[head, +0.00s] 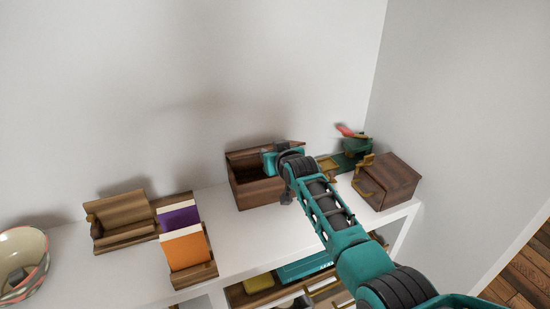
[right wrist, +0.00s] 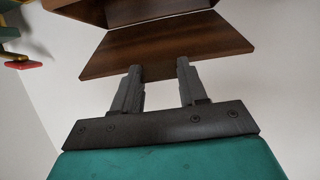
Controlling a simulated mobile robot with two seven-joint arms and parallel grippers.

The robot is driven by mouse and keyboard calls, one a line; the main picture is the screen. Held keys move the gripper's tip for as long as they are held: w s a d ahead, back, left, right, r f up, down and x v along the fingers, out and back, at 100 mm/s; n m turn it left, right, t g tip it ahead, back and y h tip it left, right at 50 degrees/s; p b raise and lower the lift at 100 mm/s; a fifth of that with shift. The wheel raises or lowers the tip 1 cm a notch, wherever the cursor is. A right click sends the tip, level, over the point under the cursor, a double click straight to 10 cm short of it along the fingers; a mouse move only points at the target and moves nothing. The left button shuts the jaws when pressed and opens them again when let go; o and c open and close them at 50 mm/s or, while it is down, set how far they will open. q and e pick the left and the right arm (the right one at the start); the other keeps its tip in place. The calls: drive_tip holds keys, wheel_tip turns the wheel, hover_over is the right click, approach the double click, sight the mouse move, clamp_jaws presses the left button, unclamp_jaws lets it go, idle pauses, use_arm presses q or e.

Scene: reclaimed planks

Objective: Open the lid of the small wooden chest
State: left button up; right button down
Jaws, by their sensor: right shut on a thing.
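The small wooden chest (head: 258,194) stands on the white shelf top near the wall, its dark inside partly visible. Its lid (head: 238,155) is raised along the back edge, tilted up from the box. In the right wrist view the lid (right wrist: 165,42) is a brown plank, with part of the chest (right wrist: 125,10) above it. My right gripper (head: 272,158) reaches over the chest to the lid. In the wrist view its two fingers (right wrist: 160,78) are apart at the lid's edge, shut on the lid. My arm hides the chest's right side. My left gripper is not in view.
A wooden box (head: 392,180) and a green item with a red part (head: 354,142) stand right of the chest. A wooden holder (head: 122,214), purple (head: 179,217) and orange (head: 186,250) pieces and a bowl (head: 20,265) are left. Bare shelf (head: 235,235) lies in front.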

drive_tip(key=shift+w+a+r, duration=0.1)
drive_tip(key=shift+w+r, duration=0.15)
drive_tip(key=shift+r, duration=0.25)
drive_tip(key=shift+w+a+r, duration=0.1)
drive_tip(key=shift+w+r, duration=0.1)
drive_tip(key=shift+r, duration=0.25)
drive_tip(key=c, duration=1)
unclamp_jaws()
drive_tip(key=o, duration=0.4)
drive_tip(key=shift+f, duration=0.25)
